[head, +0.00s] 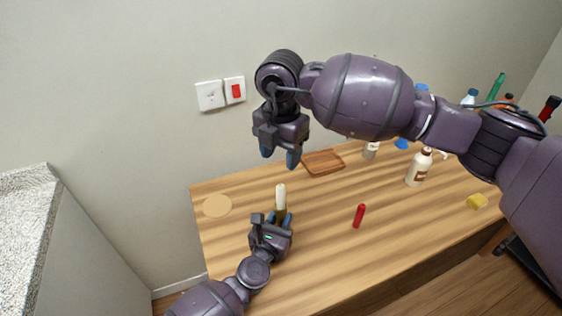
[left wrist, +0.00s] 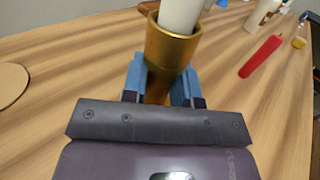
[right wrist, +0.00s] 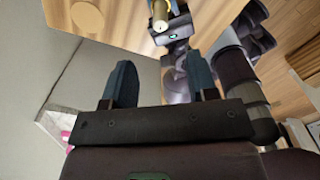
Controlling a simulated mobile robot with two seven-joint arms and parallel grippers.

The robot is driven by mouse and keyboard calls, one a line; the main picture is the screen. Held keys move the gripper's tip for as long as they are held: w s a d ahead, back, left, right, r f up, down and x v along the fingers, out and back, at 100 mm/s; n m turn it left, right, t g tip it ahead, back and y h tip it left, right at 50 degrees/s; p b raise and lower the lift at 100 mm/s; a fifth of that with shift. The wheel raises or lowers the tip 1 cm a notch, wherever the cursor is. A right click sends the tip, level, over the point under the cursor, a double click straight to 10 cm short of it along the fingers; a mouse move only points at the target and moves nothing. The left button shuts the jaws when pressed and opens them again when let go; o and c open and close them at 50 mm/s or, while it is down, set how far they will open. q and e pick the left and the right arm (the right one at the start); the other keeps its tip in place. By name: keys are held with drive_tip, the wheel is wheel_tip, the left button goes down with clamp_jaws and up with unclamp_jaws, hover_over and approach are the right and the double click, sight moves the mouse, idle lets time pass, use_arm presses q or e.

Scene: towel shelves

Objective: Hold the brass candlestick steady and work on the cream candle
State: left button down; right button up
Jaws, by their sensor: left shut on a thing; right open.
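The brass candlestick (left wrist: 172,48) stands upright on the wooden table, with the cream candle (left wrist: 181,14) in its top. In the head view the cream candle (head: 281,192) rises above my left gripper (head: 279,217), which is shut around the candlestick. The candle's top also shows in the right wrist view (right wrist: 160,25). My right gripper (head: 280,160) is open and empty, above the candle and apart from it. Its two blue fingers (right wrist: 159,85) are spread in the right wrist view. The candlestick's base is hidden by my left gripper.
A round tan mat (head: 217,205) lies to the left, and a wooden tray (head: 323,162) lies behind. A white bottle (head: 417,170) and a yellow sponge (head: 477,201) are further right. The wall carries switches (head: 209,96).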

sight(281, 186)
drive_tip(key=shift+f+m, duration=0.45)
drive_tip(key=shift+m, duration=0.15)
drive_tip(key=shift+f, duration=0.25)
wheel_tip(281, 186, down, 11)
drive_tip(key=shift+f, duration=0.2)
drive_tip(key=shift+c, duration=0.3)
clamp_jaws()
drive_tip(key=shift+r, duration=0.15)
drive_tip(key=shift+d+r, duration=0.1)
drive_tip(key=shift+r, duration=2.75)
